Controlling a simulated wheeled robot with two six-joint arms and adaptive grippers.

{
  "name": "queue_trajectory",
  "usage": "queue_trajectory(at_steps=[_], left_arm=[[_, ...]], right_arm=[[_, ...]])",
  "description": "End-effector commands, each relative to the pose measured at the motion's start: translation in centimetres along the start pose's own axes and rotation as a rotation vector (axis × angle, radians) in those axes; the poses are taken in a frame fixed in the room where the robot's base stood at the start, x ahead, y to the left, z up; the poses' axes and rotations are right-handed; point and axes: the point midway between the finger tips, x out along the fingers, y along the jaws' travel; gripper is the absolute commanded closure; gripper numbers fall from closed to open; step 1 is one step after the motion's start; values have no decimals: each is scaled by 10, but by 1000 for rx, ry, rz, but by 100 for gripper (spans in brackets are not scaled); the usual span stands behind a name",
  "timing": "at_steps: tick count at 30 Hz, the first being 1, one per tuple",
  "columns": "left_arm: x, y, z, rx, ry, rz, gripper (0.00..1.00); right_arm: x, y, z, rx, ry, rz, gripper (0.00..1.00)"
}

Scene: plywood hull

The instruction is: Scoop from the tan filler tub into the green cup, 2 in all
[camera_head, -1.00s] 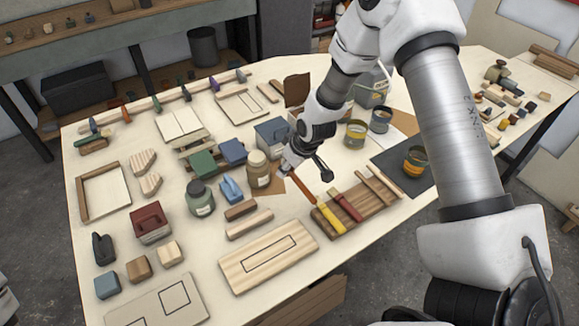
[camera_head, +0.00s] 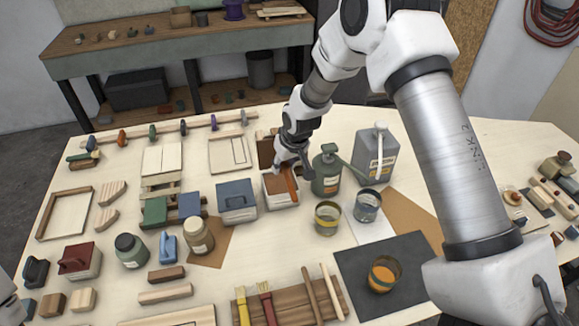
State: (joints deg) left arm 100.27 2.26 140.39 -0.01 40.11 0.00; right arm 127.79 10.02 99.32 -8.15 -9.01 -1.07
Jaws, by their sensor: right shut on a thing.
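The tan filler tub (camera_head: 281,203) is a pale box with a brown top or filling, in the middle of the table. My right gripper (camera_head: 288,168) is shut on an orange-brown tool (camera_head: 292,186), which is over or in the tub; the tool's lower end is hard to make out. A cup with a yellow-green band (camera_head: 327,218) stands to the right of the tub and looks to be the green cup. My left gripper is not in view.
A green bottle (camera_head: 327,172), a grey can (camera_head: 376,155) and a blue-grey cup (camera_head: 367,206) stand right of the tub. A blue-lidded tub (camera_head: 237,202) is close on its left. A cup with orange contents (camera_head: 383,274) stands on a dark mat (camera_head: 350,268). Brushes lie on a rack (camera_head: 288,302) in front.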

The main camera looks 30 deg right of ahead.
Motion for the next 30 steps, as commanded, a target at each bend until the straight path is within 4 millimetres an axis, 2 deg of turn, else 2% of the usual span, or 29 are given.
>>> queue_trajectory(at_steps=[15,30], left_arm=[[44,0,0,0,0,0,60],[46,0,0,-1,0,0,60]], right_arm=[[52,2,19,-2,0,0,100],[57,2,20,-2,0,0,100]])
